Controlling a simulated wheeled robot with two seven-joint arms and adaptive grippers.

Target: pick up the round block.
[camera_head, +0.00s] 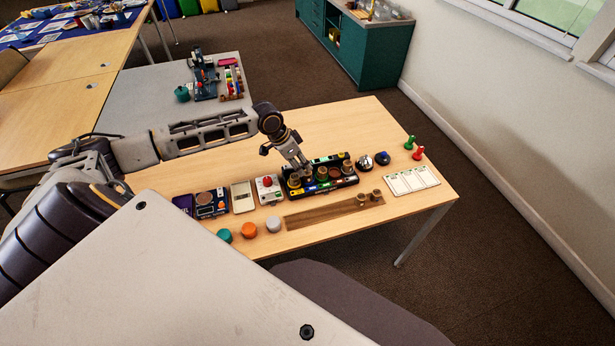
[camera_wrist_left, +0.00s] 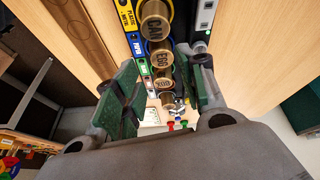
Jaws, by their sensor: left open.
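My left gripper (camera_head: 301,168) is open above the left end of a long black sorting tray (camera_head: 347,180). Its green-padded fingers show in the left wrist view (camera_wrist_left: 165,92), on either side of the tray's row. Several round, brass-coloured cylinders stand in that row; the nearest, lettered CAN (camera_wrist_left: 156,22), lies ahead of the fingertips. No contact is clear. Three round pieces sit at the front edge: teal (camera_head: 224,236), orange (camera_head: 249,230) and white (camera_head: 273,224). I cannot tell which piece is the round block. My right gripper is out of view.
A wooden strip (camera_head: 325,211) with two small round pieces lies in front of the tray. Small devices, including a white box (camera_head: 268,189), stand to its left. A white card (camera_head: 411,180) and green and red pawns (camera_head: 418,154) are at right. The table's back is clear.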

